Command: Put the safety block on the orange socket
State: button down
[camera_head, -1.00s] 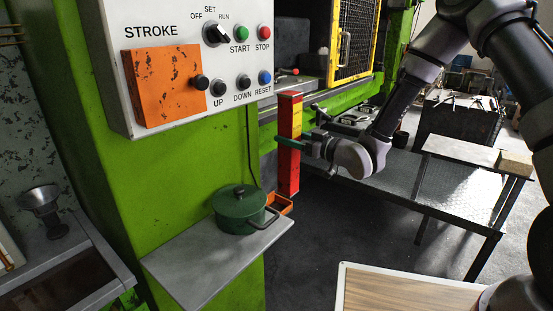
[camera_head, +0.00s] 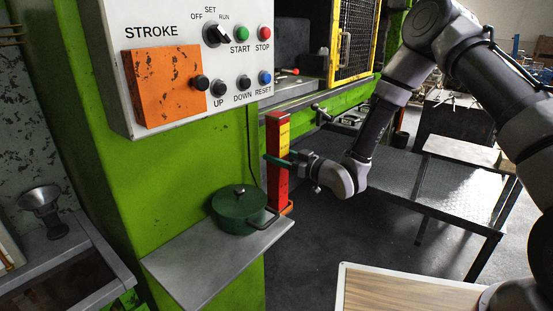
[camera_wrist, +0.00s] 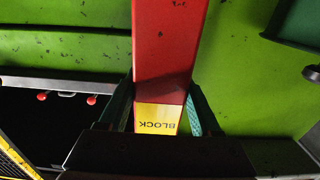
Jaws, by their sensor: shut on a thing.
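The safety block (camera_head: 273,140) is a tall red bar with a yellow label. It stands about upright left of the yellow guard, behind the green pot. My gripper (camera_head: 284,163) is shut on it around its middle. In the wrist view the block (camera_wrist: 168,45) runs between both fingers (camera_wrist: 160,115), with its yellow BLOCK label at the grip. The orange socket (camera_head: 288,208) shows only as a small piece at the block's foot. The block's lower end is partly hidden by the pot's handle and shelf, so I cannot tell whether it is inside the socket.
The green pot (camera_head: 238,208) sits on the grey shelf (camera_head: 215,262), close to the block's foot. The green press column (camera_head: 165,190) and control panel (camera_head: 120,60) are at left. A metal table (camera_head: 450,185) stands right of my forearm.

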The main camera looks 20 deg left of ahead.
jog(key=shift+a+f, duration=0.2)
jog(key=shift+f, duration=0.25)
jog(key=shift+c, duration=0.4)
grip_release()
jog(key=shift+f, duration=0.1)
jog(key=shift+d, duration=0.1)
